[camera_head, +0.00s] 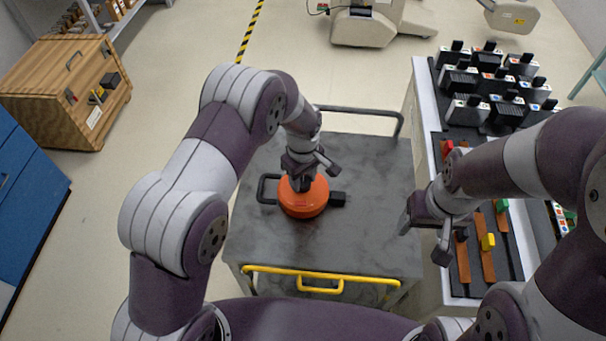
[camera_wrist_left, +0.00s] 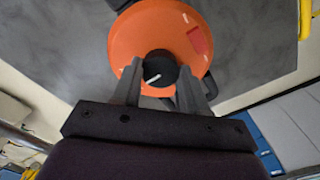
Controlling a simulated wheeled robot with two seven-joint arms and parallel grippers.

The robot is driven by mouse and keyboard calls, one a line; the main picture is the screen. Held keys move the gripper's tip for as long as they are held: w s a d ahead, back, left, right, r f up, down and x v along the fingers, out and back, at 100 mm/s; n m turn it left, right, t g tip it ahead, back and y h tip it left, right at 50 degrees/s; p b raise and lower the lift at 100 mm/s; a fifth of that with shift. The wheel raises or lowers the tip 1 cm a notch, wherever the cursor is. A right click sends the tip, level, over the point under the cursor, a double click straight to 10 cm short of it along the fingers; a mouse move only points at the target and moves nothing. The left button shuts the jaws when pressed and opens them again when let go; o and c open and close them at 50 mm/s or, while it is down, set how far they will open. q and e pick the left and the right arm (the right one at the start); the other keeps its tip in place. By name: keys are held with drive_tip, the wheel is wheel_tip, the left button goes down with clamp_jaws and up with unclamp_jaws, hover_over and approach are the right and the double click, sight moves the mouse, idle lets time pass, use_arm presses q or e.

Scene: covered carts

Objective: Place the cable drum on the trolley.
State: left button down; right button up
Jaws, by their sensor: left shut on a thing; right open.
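The orange cable drum (camera_head: 303,204) is over the grey top of the trolley (camera_head: 372,190), left of its middle. Whether it rests on the top or hangs just above it, I cannot tell. My left gripper (camera_head: 301,184) comes from above and is shut on the drum's black central knob. In the left wrist view the drum (camera_wrist_left: 150,40) fills the upper middle, with the knob between the fingers of the left gripper (camera_wrist_left: 160,85). My right gripper (camera_head: 424,232) is open and empty, near the trolley's right edge.
A black handle loop (camera_head: 267,189) and a black block (camera_head: 338,198) flank the drum. The trolley has a grey rear rail and a yellow front rail (camera_head: 330,274). At right, a bench carries several black-and-white devices (camera_head: 466,108). A wooden crate (camera_head: 62,95) stands at left.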

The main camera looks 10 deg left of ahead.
use_arm(q)
drive_tip(key=c, duration=0.6)
unclamp_jaws()
drive_tip(key=shift+s, duration=0.1)
drive_tip(key=shift+r, duration=0.2)
wheel_tip(320, 180, up, 12)
drive_tip(key=b, duration=0.3)
drive_tip(key=s+a+m+t, duration=0.1)
drive_tip(key=s+a+m, duration=0.8)
drive_tip(key=s, duration=0.9)
drive_tip(key=a, duration=0.3)
drive_tip(key=shift+a+r, duration=0.15)
drive_tip(key=shift+a, duration=0.05)
